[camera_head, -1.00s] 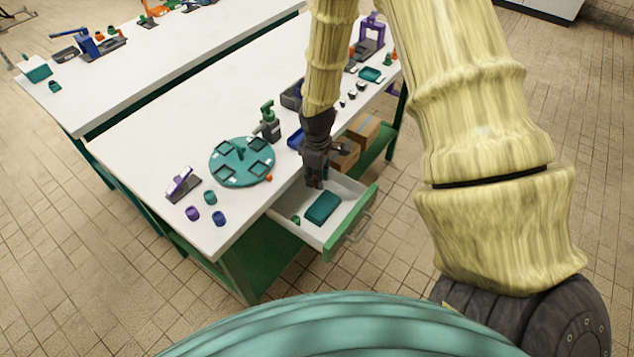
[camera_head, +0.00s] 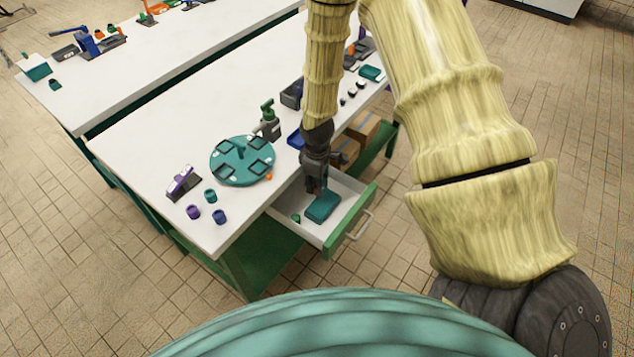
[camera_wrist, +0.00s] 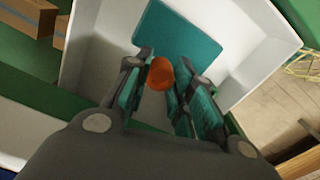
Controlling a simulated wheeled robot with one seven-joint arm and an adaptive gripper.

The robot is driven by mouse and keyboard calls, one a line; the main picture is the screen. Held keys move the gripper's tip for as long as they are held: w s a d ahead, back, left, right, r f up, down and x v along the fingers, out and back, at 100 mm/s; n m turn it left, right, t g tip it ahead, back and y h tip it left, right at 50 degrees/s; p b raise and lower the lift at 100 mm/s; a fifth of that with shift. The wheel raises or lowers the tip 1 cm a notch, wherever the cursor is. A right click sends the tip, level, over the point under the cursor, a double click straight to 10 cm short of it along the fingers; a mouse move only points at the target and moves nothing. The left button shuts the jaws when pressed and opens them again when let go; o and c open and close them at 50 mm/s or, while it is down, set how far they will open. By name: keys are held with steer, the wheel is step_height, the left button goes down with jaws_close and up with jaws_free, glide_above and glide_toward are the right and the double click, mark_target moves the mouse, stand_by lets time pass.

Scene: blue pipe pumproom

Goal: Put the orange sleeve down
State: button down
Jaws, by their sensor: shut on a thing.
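The orange sleeve (camera_wrist: 159,73) shows in the wrist view between the fingertips of my gripper (camera_wrist: 164,84), which is shut on it. In the head view my gripper (camera_head: 315,187) points down into the open drawer (camera_head: 351,223), beside a teal box (camera_head: 323,206). The held sleeve is hidden there by my fingers. In the wrist view the teal box (camera_wrist: 180,38) lies just beyond the sleeve on the white drawer floor. I cannot tell whether the sleeve touches the drawer floor.
A small green piece (camera_head: 296,218) lies in the drawer. On the white bench above stand a teal round plate (camera_head: 240,178), a small orange piece (camera_head: 269,177), and purple and teal sleeves. Cardboard boxes (camera_head: 363,126) sit on the shelf behind the drawer.

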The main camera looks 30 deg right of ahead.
steer(key=shift+f, duration=0.2)
steer(key=c, duration=1.2)
jaws_free()
steer(key=shift+c, duration=0.2)
steer(key=shift+r, duration=0.75)
step_height(320, 180, up, 12)
steer(key=b, duration=0.1)
steer(key=shift+f, duration=0.15)
